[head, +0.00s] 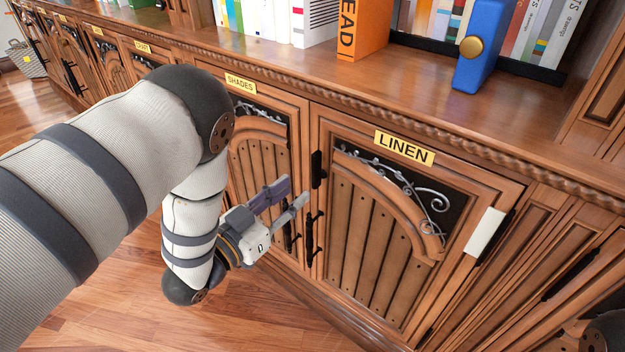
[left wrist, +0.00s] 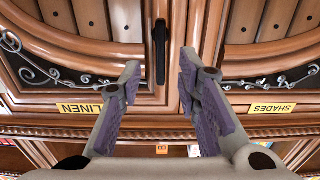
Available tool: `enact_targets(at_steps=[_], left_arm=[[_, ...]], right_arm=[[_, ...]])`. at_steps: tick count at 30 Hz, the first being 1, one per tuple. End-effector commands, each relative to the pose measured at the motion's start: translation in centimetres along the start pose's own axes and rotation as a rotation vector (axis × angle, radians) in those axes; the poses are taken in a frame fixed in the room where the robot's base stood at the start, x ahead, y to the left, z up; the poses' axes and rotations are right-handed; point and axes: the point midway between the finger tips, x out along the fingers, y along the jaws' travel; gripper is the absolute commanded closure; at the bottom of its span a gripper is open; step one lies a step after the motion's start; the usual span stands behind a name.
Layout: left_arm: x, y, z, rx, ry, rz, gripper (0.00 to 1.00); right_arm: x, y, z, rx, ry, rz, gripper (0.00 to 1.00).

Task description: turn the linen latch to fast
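The linen door (head: 375,235) is a brown cabinet door with a yellow LINEN label (head: 404,148), and it looks closed. A black upright bar (head: 317,170), apparently the linen latch, sits at the door's upper left edge. In the left wrist view the black bar (left wrist: 160,52) stands upright near the seam, just beyond the fingertips. My left gripper (head: 294,190) is open and empty in front of the seam between the doors. Its purple-padded fingers spread apart in the left wrist view (left wrist: 160,75), with no visible contact with the bar. My right gripper is out of view.
The shades door (head: 262,150) adjoins on the left. Black pull handles (head: 309,238) flank the seam below the bar. A white plate (head: 485,232) is at the linen door's right edge. The counter (head: 400,80) overhangs above, carrying books and a blue bookend-like block (head: 482,45).

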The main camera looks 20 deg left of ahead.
Motion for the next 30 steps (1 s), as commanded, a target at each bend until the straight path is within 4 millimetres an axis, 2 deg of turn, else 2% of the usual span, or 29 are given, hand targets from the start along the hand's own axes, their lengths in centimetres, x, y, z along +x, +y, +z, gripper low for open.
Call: enact_targets(at_steps=[3,9,19,20,23,24,30], left_arm=[[3.0,0.0,0.0,0.002,0.003,0.002,0.69],[6.2,0.0,0.0,0.001,0.000,0.000,0.69],[6.9,0.0,0.0,0.000,-0.003,-0.002,0.69],[6.9,0.0,0.0,0.000,-0.003,-0.002,0.74],[6.9,0.0,0.0,0.000,-0.003,-0.002,0.96],[6.9,0.0,0.0,0.000,-0.003,-0.002,1.00],[6.8,0.0,0.0,-0.002,-0.004,-0.002,1.00]], right_arm=[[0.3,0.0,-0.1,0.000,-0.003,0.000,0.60],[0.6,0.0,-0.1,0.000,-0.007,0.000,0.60],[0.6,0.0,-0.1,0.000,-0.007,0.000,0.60],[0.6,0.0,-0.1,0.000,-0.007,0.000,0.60],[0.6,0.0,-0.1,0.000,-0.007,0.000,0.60],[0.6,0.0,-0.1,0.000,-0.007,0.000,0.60],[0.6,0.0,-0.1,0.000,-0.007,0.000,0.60]])
